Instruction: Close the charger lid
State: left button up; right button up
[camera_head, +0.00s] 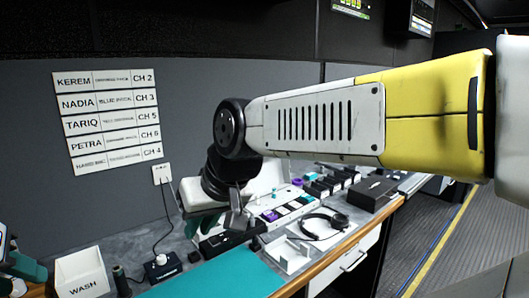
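The charger (303,201) is a white unit with dark bays on the counter; teal and purple pieces show in and around it. A white panel (268,178), which looks like its lid, stands raised at the back, partly hidden behind my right arm. My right gripper (237,218) hangs pointing down in front of the panel, at the charger's left side. One grey finger shows clearly; I cannot tell whether it is open or shut, or whether it touches the panel.
Headphones (324,226) and a white stand (288,254) are in front of the charger. A black case (373,193) lies to the right. A teal mat (222,277), a black knob box (162,268) and a WASH bin (82,275) are nearer left.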

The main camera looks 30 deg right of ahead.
aim_at(274, 173)
jog(key=l, duration=0.55)
jog(key=i+l+z, duration=0.1)
jog(key=l, duration=0.95)
jog(key=i+l+z, duration=0.1)
jog(key=l, duration=0.4)
jog(key=i+l+z, duration=0.15)
jog(key=l, duration=0.3)
jog(key=i+l+z, duration=0.1)
jog(key=l, duration=0.3)
jog(key=i+l+z, duration=0.15)
jog(key=l, duration=0.25)
